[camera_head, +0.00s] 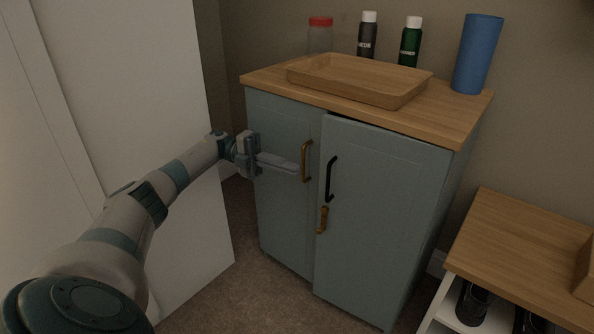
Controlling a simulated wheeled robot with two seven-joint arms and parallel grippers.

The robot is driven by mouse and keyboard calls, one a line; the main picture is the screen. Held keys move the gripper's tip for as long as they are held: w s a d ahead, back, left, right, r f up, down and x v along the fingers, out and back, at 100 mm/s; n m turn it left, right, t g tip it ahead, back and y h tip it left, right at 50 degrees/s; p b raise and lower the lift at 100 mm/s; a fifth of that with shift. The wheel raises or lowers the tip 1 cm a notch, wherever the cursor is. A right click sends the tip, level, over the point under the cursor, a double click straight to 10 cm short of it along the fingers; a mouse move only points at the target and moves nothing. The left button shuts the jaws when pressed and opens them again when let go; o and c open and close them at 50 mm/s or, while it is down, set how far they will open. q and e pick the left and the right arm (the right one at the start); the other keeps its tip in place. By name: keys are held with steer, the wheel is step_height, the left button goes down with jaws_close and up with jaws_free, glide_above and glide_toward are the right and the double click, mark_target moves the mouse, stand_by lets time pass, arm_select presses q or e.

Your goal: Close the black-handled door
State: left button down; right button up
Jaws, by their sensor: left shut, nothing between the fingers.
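The black-handled door (385,215) is the right door of a blue-grey cabinet. Its black handle (331,179) is upright near its left edge. This door stands slightly proud of the left door, with a dark gap along its top edge, so it looks a little ajar. My left gripper (297,168) comes in from the left in front of the brass-handled left door (280,205). Its fingers are shut and empty, pointing right, with the tips close to the brass handle (307,160); I cannot tell whether they touch. My right gripper is not in view.
A brass-coloured piece (322,220) sits below the black handle. The cabinet top (440,118) holds a wooden tray (350,88), bottles, a red-lidded jar (320,36) and a blue cup (477,55). A low wooden-topped shelf (520,245) stands right. Carpet (250,295) is clear in front.

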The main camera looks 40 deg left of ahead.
arm_select(q)
steer(key=shift+s+a, duration=0.15)
steer(key=shift+a, duration=0.65)
steer(key=shift+s+a, duration=0.1)
steer(key=shift+a, duration=0.7)
steer(key=shift+d, duration=0.1)
